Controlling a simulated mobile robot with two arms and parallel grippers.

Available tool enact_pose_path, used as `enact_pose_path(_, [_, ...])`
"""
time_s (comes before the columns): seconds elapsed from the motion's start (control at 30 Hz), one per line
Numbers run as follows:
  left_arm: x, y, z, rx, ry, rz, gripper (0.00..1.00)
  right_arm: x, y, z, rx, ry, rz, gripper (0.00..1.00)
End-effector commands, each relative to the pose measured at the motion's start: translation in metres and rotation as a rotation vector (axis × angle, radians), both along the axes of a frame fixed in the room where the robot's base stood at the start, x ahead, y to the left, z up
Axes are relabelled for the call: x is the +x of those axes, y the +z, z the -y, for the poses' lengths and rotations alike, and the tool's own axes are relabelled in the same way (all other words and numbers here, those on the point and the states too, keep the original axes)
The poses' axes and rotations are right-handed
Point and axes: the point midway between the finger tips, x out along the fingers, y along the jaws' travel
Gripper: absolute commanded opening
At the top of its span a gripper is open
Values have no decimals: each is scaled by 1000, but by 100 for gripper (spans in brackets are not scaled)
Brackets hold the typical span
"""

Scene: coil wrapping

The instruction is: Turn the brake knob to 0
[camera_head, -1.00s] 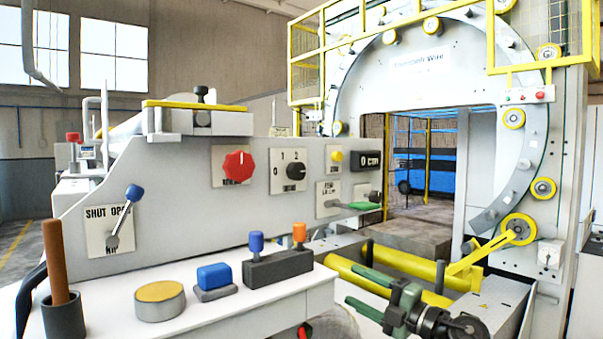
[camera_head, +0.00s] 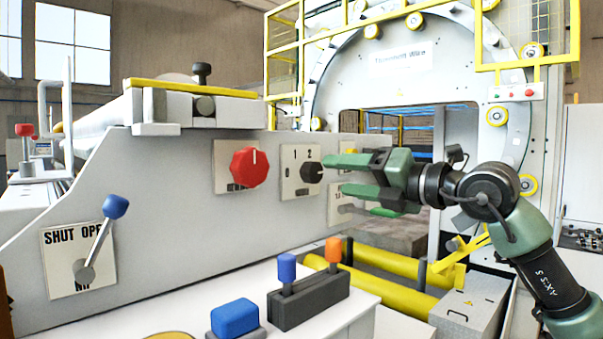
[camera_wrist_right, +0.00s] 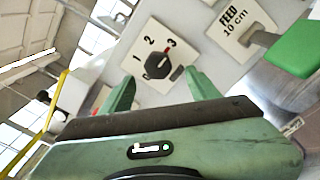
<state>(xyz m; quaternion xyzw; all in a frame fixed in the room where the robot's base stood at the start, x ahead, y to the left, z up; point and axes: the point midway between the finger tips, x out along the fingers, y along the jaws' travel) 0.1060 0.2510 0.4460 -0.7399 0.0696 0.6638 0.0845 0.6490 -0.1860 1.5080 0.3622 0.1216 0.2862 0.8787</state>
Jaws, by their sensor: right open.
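The black knob (camera_head: 312,172) sits on a white plate numbered 0 to 3 on the grey panel. It also shows in the right wrist view (camera_wrist_right: 158,67), ahead of the fingers. My left gripper is not in view.
A red knob (camera_head: 249,168) is left of the black one. A SHUT/OPEN lever (camera_head: 101,238) with a blue ball is at far left. Blue and orange levers (camera_head: 308,293) stand on the ledge below. The FEED plate (camera_wrist_right: 240,26) and a green handle (camera_wrist_right: 292,50) are beside the knob.

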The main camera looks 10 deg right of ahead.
Motion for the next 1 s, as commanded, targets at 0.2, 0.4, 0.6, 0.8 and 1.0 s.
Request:
enact_pose_path(0.2, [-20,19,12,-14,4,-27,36,25,4,-20,1,4,-4,61])
enact_pose_path(0.4, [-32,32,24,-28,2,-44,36,49,3,-37,1,3,-2,61])
enact_pose_path(0.6, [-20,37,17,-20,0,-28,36,59,0,-44,1,1,-1,61])
enact_pose_path(0.8, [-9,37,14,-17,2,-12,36,60,-1,-44,1,1,-1,61])
enact_pose_path(1.0, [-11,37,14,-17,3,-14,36,60,-1,-44,1,1,-1,17])
